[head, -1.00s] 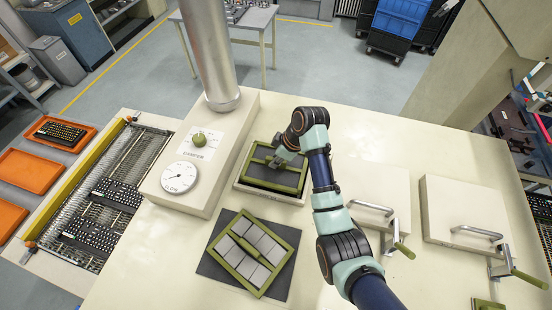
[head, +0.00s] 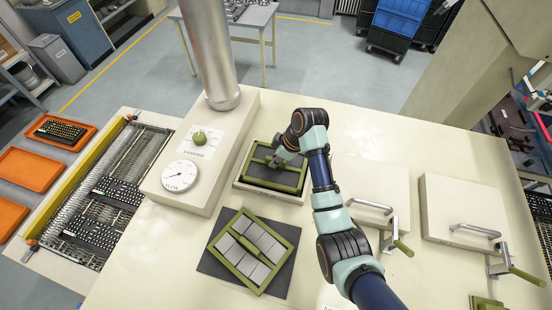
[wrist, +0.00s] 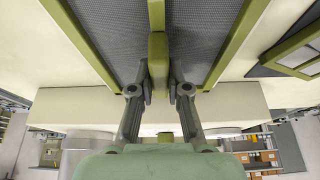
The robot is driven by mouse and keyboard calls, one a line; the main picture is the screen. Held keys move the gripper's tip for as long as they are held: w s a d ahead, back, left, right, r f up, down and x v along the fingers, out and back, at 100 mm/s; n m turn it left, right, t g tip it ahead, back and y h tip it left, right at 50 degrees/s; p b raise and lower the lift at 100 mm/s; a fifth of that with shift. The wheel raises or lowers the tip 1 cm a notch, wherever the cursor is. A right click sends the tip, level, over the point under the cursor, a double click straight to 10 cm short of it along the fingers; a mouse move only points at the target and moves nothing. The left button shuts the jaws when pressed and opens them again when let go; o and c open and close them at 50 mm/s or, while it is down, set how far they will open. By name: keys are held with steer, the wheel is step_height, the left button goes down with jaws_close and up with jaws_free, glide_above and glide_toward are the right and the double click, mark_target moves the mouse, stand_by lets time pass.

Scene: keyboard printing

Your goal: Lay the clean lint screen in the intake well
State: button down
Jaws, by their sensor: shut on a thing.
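A green-framed screen with dark grey mesh (head: 282,181) lies in the pale-rimmed intake well (head: 254,192) at the middle of the bench. My gripper (head: 277,161) is at this screen. In the wrist view my gripper (wrist: 158,85) is shut on the green centre bar (wrist: 157,52), with mesh on both sides. I cannot tell whether the frame rests fully on the well's floor. A second green-framed screen (head: 236,256), with lighter grey panels, lies tilted on a dark mat (head: 212,262) nearer the front. Its corner also shows in the wrist view (wrist: 297,50).
A cream housing (head: 229,150) with a pipe, a green knob and a dial stands left of the well. Two lidded covers with handles (head: 372,185) (head: 466,205) stand to the right. A conveyor with keyboards (head: 120,193) is at far left.

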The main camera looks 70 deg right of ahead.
steer(key=shift+f, duration=0.15)
stand_by(0.4)
steer(key=shift+f+b, duration=0.45)
steer(key=shift+f, duration=0.25)
steer(key=shift+r+p, duration=0.15)
steer(key=shift+p, duration=0.4)
steer(key=shift+f, duration=0.25)
stand_by(0.6)
steer(key=c, duration=1.1)
jaws_free()
steer(key=shift+o, duration=0.2)
step_height(320, 180, up, 3)
steer(key=shift+f+p, duration=0.15)
steer(key=shift+p, duration=1.05)
steer(key=shift+r+b, duration=0.3)
steer(key=shift+r, duration=1.35)
